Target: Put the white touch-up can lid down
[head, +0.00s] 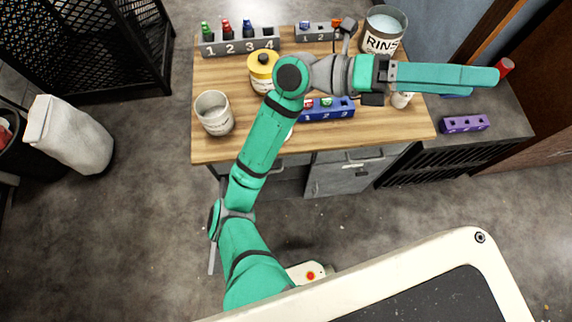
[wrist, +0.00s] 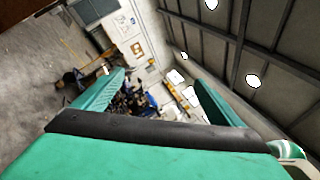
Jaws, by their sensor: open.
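I cannot clearly make out the white touch-up can lid in either view. A small whitish can (head: 402,99) stands on the bench just below my gripper in the head view, partly hidden by it. I cannot tell whether it is the touch-up can or has a lid on. A sliver of something white (head: 289,134) shows beside my forearm, mostly hidden.
The wooden bench (head: 240,148) holds an open grey can (head: 214,113), a yellow can (head: 262,72), a numbered grey rack (head: 240,46), a blue rack (head: 328,112) and a rinse can (head: 383,32). A purple rack (head: 464,123) and red cylinder (head: 504,67) are on the right. The bench's front edge has free room.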

